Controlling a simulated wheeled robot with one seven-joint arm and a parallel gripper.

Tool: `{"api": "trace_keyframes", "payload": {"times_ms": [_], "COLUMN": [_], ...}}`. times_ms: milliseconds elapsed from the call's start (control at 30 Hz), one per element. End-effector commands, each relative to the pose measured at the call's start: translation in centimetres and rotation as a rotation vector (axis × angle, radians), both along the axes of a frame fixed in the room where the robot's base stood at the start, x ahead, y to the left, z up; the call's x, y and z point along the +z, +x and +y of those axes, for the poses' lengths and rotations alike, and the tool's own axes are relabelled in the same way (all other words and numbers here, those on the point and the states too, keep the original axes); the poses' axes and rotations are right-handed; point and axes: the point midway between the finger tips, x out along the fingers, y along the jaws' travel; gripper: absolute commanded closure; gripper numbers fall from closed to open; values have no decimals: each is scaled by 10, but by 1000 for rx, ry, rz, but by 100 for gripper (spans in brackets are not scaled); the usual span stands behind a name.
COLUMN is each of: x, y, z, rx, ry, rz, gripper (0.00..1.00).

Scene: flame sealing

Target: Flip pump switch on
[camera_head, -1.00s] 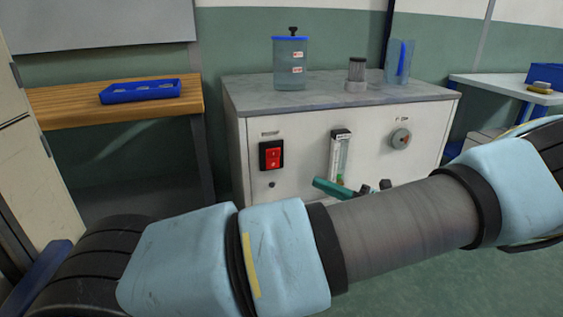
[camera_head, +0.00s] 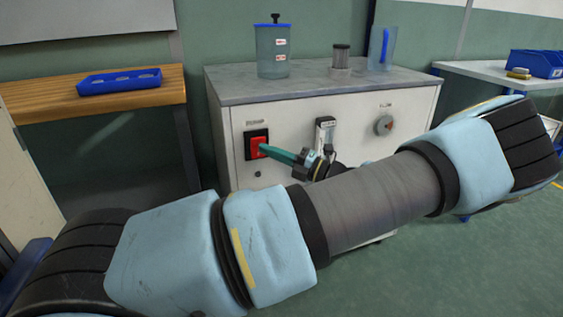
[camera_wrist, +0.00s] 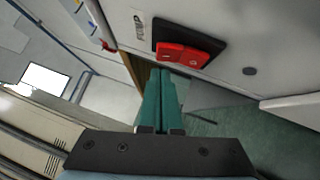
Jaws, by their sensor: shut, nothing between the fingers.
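The pump switch (camera_head: 256,144) is a red rocker in a black frame on the left of the white cabinet's front. It also shows in the wrist view (camera_wrist: 183,55), near the top middle. My gripper (camera_head: 264,149) has green fingers that are shut and empty. In the head view its tips overlap the switch's right side. In the wrist view the fingertips (camera_wrist: 162,72) lie just below the red rocker, at or very near it. I cannot tell whether they touch it. The rocker's position is hard to read.
A flow meter (camera_head: 325,131) and a round knob (camera_head: 384,125) are right of the switch. A wooden bench (camera_head: 150,99) with a blue tray (camera_head: 118,81) stands left.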

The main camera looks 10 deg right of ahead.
Motion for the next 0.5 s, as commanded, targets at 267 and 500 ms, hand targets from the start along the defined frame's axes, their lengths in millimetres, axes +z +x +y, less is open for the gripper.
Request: {"api": "trace_keyframes", "payload": {"times_ms": [267,500], "x": [4,4], "y": [14,14], "z": [1,1], "rx": [-1,-1], "ry": [0,1], "rz": [0,1], "gripper": [100,100]}}
